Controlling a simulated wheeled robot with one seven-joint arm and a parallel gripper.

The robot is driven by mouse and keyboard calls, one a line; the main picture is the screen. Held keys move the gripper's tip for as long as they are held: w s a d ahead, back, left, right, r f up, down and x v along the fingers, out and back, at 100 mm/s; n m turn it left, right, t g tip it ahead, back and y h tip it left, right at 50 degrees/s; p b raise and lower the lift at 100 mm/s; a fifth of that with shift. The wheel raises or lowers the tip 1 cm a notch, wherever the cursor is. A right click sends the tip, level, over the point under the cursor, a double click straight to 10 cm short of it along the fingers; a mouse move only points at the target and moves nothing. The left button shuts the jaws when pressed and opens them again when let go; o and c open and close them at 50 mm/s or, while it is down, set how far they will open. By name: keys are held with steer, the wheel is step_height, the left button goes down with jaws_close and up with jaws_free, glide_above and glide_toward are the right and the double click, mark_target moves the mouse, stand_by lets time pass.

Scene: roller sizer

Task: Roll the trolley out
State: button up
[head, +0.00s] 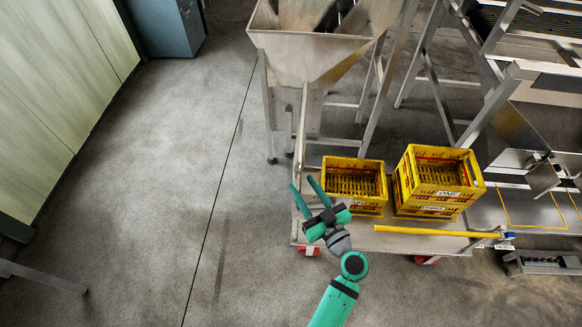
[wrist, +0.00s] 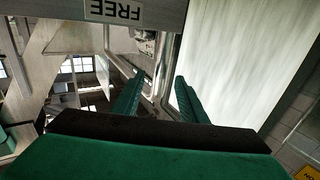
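The trolley (head: 400,243) is a flat metal platform on red wheels beside the hopper stand. It carries two stacks of yellow crates, one at the left (head: 354,184) and one at the right (head: 438,180). An upright pale metal bar (head: 302,125) rises at its left end and looks like its handle. My gripper (head: 303,184) is open and apparently empty near the trolley's left end, close to that bar. In the wrist view, the two green fingers (wrist: 158,95) stand apart with bent metal tubes (wrist: 165,55) beyond and between them. I cannot tell whether they touch.
A metal hopper (head: 310,55) on legs stands behind the trolley. A machine frame (head: 545,100) is at the right, with a yellow bar (head: 435,231) along the trolley's front. A blue-grey cabinet (head: 168,25) is at the back left. The left floor is open.

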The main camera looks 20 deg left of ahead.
mark_target(294, 171)
steer(key=x, duration=0.7)
steer(key=shift+w, duration=0.15)
steer(key=shift+w+a, duration=0.25)
steer(key=shift+a, duration=0.3)
jaws_close()
